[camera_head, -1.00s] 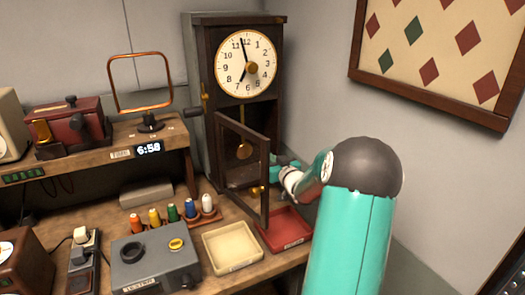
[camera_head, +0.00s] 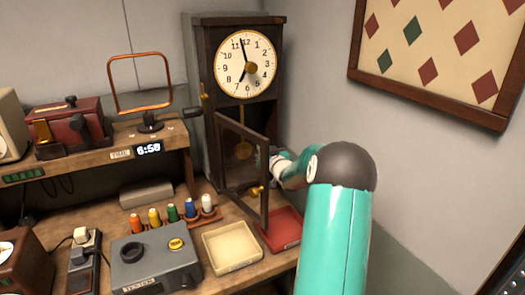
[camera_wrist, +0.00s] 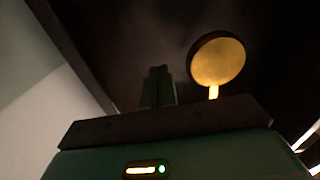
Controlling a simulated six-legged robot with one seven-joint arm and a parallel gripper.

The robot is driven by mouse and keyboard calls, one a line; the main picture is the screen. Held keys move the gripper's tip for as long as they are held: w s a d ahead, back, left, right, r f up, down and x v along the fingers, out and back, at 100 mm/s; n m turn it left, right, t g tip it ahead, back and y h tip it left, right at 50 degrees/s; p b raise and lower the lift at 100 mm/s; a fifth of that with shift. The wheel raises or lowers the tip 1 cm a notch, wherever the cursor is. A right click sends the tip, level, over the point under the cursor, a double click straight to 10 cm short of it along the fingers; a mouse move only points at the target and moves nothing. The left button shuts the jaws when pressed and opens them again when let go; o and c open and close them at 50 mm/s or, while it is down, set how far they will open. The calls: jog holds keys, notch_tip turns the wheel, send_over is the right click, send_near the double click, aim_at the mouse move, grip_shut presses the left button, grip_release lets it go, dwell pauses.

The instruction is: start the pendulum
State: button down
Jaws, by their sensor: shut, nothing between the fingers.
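A tall dark wooden clock (camera_head: 247,62) stands against the wall, its lower glass-paned door (camera_head: 241,170) swung open. The round brass pendulum bob (camera_head: 243,149) hangs inside the case. In the wrist view the bob (camera_wrist: 217,61) is large, on a short visible piece of rod. My gripper (camera_wrist: 158,72) is shut and empty, its fingers pointing into the dark case to the left of the bob. A gap shows between them in that picture; their depth relation is unclear. In the head view the door and my arm mostly hide the gripper.
A red tray (camera_head: 284,228) and a cream tray (camera_head: 232,247) lie on the bench below the door. Several thread spools (camera_head: 173,213) and a grey tester box (camera_head: 155,258) stand to the left. The open door's edge is close to my arm.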

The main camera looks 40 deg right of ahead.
jog(key=shift+w+a, duration=0.1)
jog(key=shift+a, duration=0.05)
jog(key=shift+w+a, duration=0.1)
jog(key=shift+a, duration=0.25)
jog(key=shift+w+a, duration=0.1)
jog(key=shift+a, duration=0.2)
